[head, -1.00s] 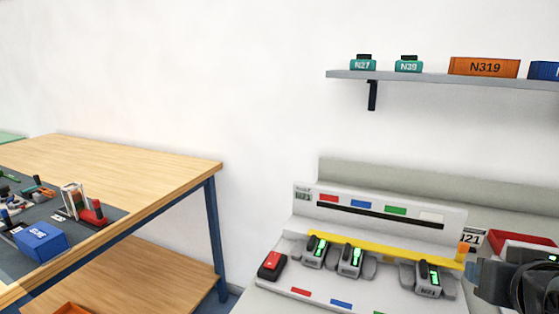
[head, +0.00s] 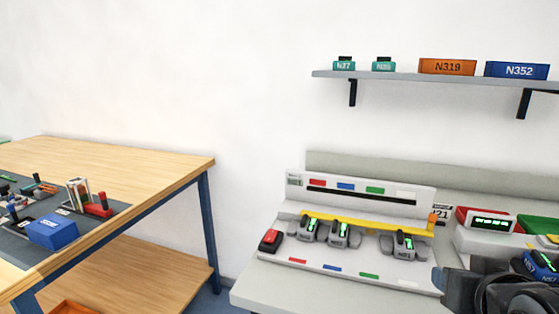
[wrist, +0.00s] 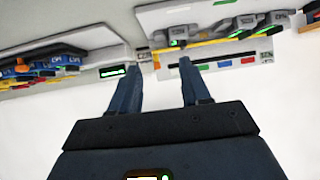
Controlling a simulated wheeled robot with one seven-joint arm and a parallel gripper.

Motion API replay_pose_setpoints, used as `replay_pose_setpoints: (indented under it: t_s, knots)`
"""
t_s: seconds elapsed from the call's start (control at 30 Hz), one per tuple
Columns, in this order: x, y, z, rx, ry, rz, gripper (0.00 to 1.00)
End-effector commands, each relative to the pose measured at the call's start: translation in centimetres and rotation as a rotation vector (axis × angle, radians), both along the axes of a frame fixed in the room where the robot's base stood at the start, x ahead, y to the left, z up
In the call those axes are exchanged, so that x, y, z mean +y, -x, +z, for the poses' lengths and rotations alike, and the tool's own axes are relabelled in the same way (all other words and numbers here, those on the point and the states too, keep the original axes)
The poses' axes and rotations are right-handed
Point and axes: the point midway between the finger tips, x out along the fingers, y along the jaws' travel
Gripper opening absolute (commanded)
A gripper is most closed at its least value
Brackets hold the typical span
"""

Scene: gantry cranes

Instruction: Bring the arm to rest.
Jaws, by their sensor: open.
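My gripper (wrist: 156,85) shows in the wrist view with its two dark blue fingers apart and nothing between them. The bench and its devices appear upside down beyond the fingertips. In the head view only a dark part of my arm shows at the lower right corner, in front of the bench; the fingertips are not clear there.
A grey bench holds a panel (head: 365,195) with a yellow bar (head: 365,222), several grey devices and a red-topped box (head: 270,240). A wall shelf (head: 420,77) is above. A wooden table (head: 150,165) with a blue box (head: 52,231) is at left.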

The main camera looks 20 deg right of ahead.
Motion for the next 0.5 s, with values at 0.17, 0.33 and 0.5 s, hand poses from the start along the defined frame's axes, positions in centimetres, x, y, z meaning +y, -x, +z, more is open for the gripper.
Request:
replay_pose_setpoints:
  t_s: [0.17,0.33,0.5]
  knots:
    - [1.7,0.4,-1.7,-0.015,-0.005,0.042,0.47]
    - [3.8,1.2,-3.6,-0.038,-0.008,0.093,0.47]
    - [7.1,3.2,-6.3,-0.072,-0.014,0.165,0.47]
